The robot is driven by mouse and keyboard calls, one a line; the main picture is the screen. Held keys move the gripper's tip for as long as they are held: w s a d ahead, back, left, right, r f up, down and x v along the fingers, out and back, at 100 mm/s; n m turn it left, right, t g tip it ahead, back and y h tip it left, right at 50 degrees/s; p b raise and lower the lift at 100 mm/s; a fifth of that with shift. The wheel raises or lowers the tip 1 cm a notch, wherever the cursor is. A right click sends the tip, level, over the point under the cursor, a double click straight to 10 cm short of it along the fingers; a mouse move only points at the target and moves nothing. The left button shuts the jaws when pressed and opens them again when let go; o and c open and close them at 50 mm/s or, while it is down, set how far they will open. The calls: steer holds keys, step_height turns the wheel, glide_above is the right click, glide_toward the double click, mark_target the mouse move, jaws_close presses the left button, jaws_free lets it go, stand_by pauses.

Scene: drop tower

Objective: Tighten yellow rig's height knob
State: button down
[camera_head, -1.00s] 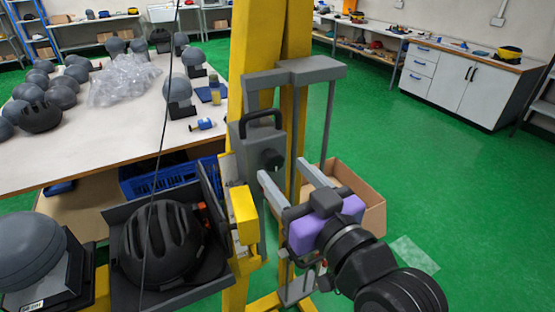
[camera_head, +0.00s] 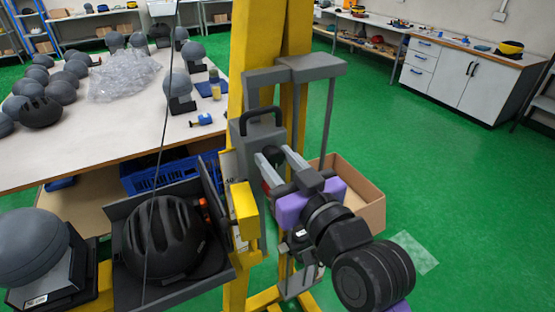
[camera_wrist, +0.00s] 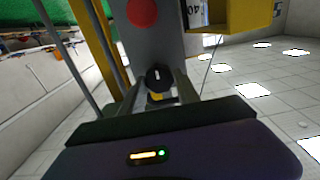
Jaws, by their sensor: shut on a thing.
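The yellow rig (camera_head: 297,115) stands upright in the middle of the head view. Its grey carriage (camera_head: 245,145) has a black handle on top. The black round height knob (camera_wrist: 157,77) with a white mark shows in the wrist view, on the grey carriage face between my fingers. My gripper (camera_head: 269,156), with a purple body, reaches in from the lower right and is shut on the knob. The gripper also shows in the wrist view (camera_wrist: 162,82).
A red disc (camera_wrist: 141,11) is on the carriage beside the knob. A black helmet (camera_head: 163,240) sits in a grey cradle on the rig's left. A cardboard box (camera_head: 368,208) stands behind my gripper. A white table (camera_head: 130,125) is at left; green floor is clear at right.

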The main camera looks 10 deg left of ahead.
steer(key=n+b, duration=0.2)
steer(key=n, duration=0.1)
steer(key=shift+f+n+b, duration=0.15)
steer(key=shift+n+b, duration=0.25)
steer(key=n+b, duration=0.3)
steer(key=n, duration=0.2)
steer(key=shift+n, duration=0.3)
steer(key=n+b, duration=0.4)
steer(key=n, duration=0.1)
steer(key=shift+s+a+f, duration=0.1)
steer(key=shift+f, duration=0.05)
steer(key=shift+n+b, duration=1.05)
steer(key=shift+n, duration=0.65)
steer(key=c, duration=0.9)
jaws_free()
